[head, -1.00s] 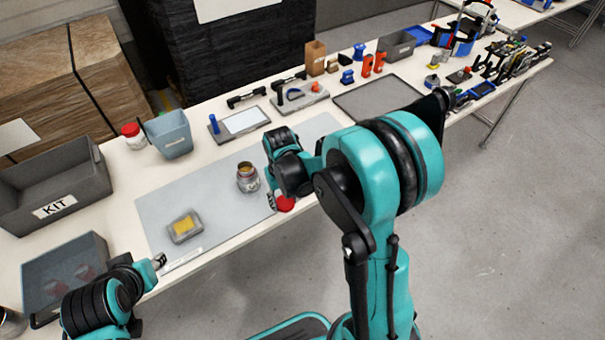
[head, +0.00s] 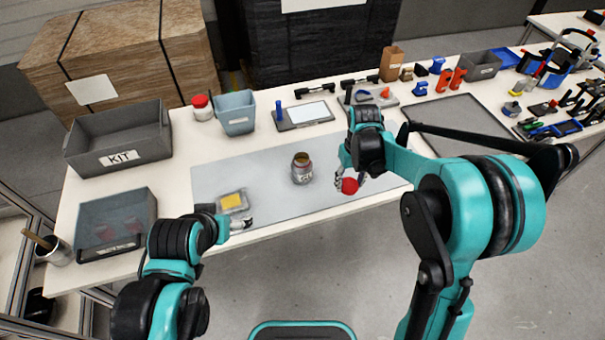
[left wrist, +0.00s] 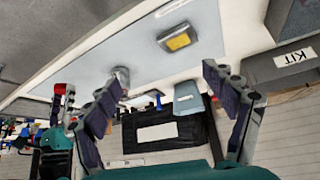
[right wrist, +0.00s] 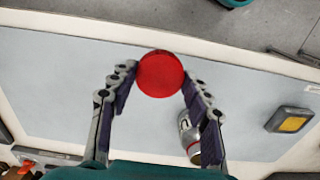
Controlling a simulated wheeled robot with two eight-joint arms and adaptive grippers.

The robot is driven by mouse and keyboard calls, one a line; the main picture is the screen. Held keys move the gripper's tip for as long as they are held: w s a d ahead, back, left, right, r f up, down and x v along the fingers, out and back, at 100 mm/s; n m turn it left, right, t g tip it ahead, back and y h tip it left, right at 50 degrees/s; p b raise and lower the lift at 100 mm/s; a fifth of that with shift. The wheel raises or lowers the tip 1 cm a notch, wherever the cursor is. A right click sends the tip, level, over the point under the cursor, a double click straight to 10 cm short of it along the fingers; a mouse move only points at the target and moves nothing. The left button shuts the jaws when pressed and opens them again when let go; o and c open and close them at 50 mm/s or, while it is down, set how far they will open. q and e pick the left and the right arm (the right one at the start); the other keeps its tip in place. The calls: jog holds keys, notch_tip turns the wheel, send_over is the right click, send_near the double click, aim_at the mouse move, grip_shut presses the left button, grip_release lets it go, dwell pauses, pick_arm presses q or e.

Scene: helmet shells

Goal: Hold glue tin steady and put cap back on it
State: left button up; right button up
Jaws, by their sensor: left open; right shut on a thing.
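The glue tin (head: 302,168) stands upright and uncapped on the grey mat (head: 270,200), its open top showing a yellowish inside. It also shows in the right wrist view (right wrist: 190,135), partly behind a finger. My right gripper (head: 352,184) is shut on the red cap (head: 349,186), to the right of the tin and apart from it. In the right wrist view the cap (right wrist: 160,74) sits between the fingertips. My left gripper (head: 245,223) is open and empty near the mat's front edge, left of the tin and close to the yellow-topped box. Its fingers are wide apart in the left wrist view (left wrist: 160,85).
The grey box with a yellow pad (head: 232,202) lies on the mat beside my left gripper. A KIT bin (head: 120,145), a clear grey bin (head: 117,222), a red-lidded jar (head: 202,107) and a blue-grey bin (head: 235,112) stand on the left. The mat around the tin is clear.

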pick_arm(q)
notch_tip(320, 180, down, 5)
jog(key=b, duration=0.4)
jog(key=m+t+y+b, duration=0.2)
jog(key=m+t+y, duration=0.25)
jog(key=m, duration=2.75)
send_near(301, 161)
jog(key=shift+w+a+f+t+h, duration=0.15)
jog(key=shift+a+f+t+h, duration=0.1)
jog(key=shift+a+f+t, duration=0.3)
jog(key=shift+d+f, duration=0.2)
jog(key=shift+d, duration=0.1)
pick_arm(e)
jog(key=w+a+r+n, duration=0.4)
jog(key=w+a, duration=0.1)
jog(key=a, duration=0.2)
jog(key=w+a+r+n, duration=0.5)
jog(key=a, duration=0.2)
jog(key=shift+r, duration=0.25)
pick_arm(q)
jog(key=shift+w, duration=0.1)
pick_arm(e)
jog(key=shift+a, duration=0.1)
pick_arm(q)
jog(key=x, duration=1.2)
jog(key=shift+a+r, duration=0.1)
